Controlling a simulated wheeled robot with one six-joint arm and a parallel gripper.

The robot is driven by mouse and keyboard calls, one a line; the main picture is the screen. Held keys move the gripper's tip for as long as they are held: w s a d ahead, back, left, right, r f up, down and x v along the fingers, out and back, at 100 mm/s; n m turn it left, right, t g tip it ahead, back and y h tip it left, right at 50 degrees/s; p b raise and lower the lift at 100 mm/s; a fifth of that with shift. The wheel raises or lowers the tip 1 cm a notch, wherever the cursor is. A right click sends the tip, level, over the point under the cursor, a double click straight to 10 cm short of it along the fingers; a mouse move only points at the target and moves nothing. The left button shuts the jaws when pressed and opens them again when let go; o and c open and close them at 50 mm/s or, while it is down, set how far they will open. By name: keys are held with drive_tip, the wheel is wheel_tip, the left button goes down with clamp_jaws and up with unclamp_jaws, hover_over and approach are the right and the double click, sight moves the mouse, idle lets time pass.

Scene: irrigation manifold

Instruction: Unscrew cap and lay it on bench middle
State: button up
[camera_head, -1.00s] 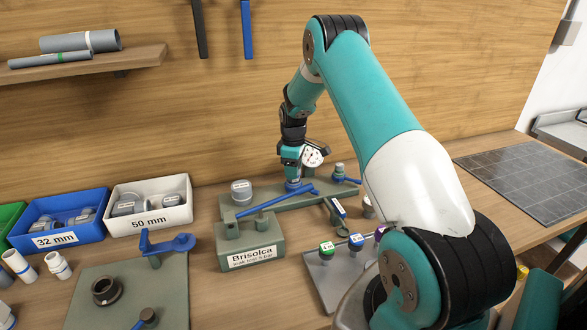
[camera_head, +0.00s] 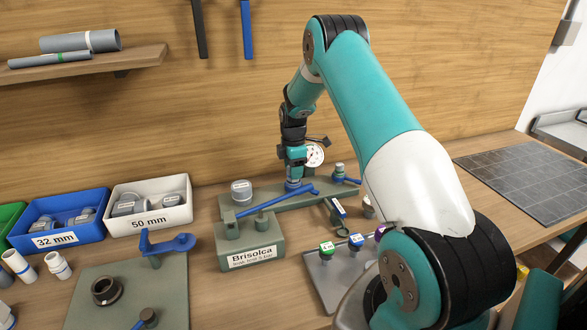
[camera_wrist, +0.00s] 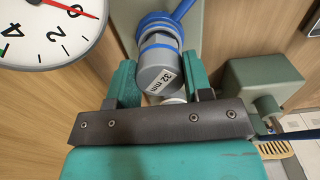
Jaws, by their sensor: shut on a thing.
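A grey cap (camera_wrist: 158,78) with a white "32 mm" label sits between the two teal fingers of my gripper (camera_wrist: 158,84) in the wrist view, with a blue ring and blue handle just beyond it. My gripper (camera_head: 294,182) points down in the head view, over the grey-green manifold bar (camera_head: 262,204) at the back of the bench (camera_head: 203,240). It is shut on the cap, which is mostly hidden by the fingers in the head view. The cap appears to be at the blue-ringed fitting; I cannot tell whether its thread is engaged.
A dial gauge (camera_head: 314,155) is close beside my gripper. Another grey cap (camera_head: 241,190) stands on the bar's left end. The Brisolca block (camera_head: 250,245) is in front, and a plate with coloured knobs (camera_head: 327,251) is front right. The 50 mm bin (camera_head: 150,216) stands left.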

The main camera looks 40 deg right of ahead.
drive_tip(key=n, duration=0.4)
drive_tip(key=shift+n, duration=0.3)
drive_tip(key=shift+n, duration=2.3)
drive_tip(key=shift+n, duration=0.4)
drive_tip(key=n, duration=0.3)
drive_tip(key=shift+n, duration=0.4)
